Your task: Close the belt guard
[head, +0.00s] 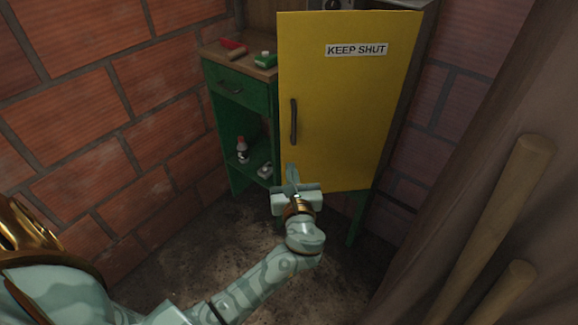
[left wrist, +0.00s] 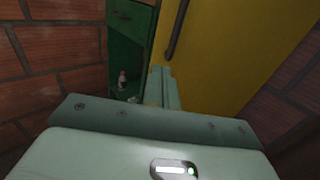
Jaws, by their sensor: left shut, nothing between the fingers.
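The belt guard (head: 345,110) is a yellow door panel marked "KEEP SHUT", with a dark upright bar handle (head: 293,122) near its left edge. It also fills the upper right of the left wrist view (left wrist: 235,60), with the handle (left wrist: 177,30) at its left. I cannot tell exactly how far it stands from its frame. My left gripper (head: 291,170) is shut and empty, below the handle and in front of the guard's lower left part. Its fingers show in the left wrist view (left wrist: 163,80), below the handle and apart from it. My right gripper is out of view.
Brick walls close both sides. Wooden poles (head: 507,200) stand at right. The floor (head: 200,255) is bare.

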